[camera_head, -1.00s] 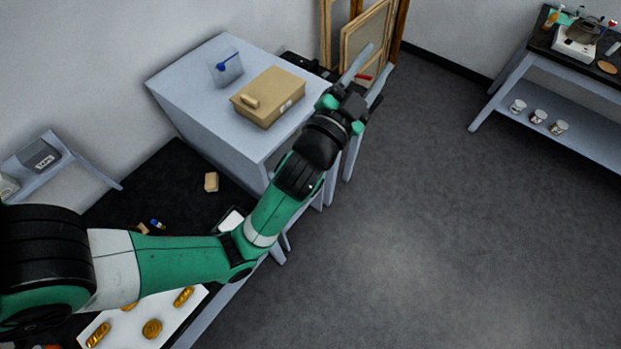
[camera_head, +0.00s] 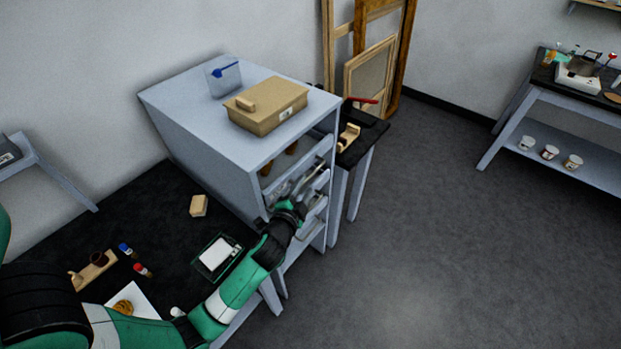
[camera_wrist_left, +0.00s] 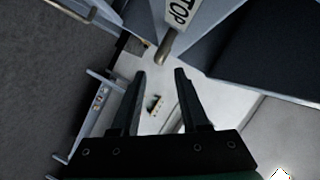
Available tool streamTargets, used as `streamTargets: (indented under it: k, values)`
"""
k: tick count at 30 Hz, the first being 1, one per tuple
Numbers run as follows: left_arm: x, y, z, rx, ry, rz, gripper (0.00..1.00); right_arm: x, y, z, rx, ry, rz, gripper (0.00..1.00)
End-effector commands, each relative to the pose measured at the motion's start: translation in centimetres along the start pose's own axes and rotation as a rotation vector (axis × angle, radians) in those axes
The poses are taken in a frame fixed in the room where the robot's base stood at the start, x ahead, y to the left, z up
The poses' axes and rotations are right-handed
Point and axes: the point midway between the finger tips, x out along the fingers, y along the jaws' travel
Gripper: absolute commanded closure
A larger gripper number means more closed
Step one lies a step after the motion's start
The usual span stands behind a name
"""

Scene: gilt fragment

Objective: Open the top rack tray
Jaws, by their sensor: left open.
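The grey-blue rack (camera_head: 205,125) stands at the centre of the head view, with several trays stacked in its right-hand face. In the left wrist view, a white label reading "TOP" (camera_wrist_left: 178,11) sits at the upper middle, with a brass-coloured handle (camera_wrist_left: 165,45) at its lower end. My left gripper (camera_head: 294,200) is at the tray fronts in the head view and covers part of them. In the left wrist view its two fingers (camera_wrist_left: 160,73) are apart and empty, with the handle just beyond and between the tips. My right gripper is not in view.
A tan box (camera_head: 268,108) and a clear container with a blue item (camera_head: 222,76) stand on the rack top. A black-topped table (camera_head: 130,215) with small items lies left of the rack. A dark side table (camera_head: 362,140) is behind it. The floor (camera_head: 430,230) at right is clear.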

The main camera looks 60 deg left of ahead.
Motion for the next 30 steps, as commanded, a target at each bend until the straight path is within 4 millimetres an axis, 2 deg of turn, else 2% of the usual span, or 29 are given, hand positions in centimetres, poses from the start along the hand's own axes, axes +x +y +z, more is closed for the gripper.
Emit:
streamTargets:
  k: [3, 7, 12, 18, 19, 26, 30]
  values:
    - [2.8, 0.1, 0.1, -0.001, -0.001, -0.002, 0.55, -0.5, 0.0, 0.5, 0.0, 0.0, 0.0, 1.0]
    - [4.8, 0.1, 0.1, -0.001, 0.0, -0.002, 0.55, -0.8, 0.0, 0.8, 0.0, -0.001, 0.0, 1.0]
    - [5.9, 0.0, 0.0, -0.001, 0.0, -0.001, 0.55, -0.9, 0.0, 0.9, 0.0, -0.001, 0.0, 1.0]
    - [6.0, 0.0, 0.0, -0.001, 0.0, 0.0, 0.55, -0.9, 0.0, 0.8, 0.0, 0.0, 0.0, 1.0]
    - [6.0, 0.0, 0.0, -0.001, 0.0, 0.0, 0.57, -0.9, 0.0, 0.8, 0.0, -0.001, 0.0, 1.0]
    - [5.9, 0.0, 0.0, -0.001, 0.001, 0.0, 0.98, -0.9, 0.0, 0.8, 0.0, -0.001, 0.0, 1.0]
    - [5.9, 0.0, 0.0, 0.0, 0.001, 0.0, 1.0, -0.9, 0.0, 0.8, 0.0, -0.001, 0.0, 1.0]
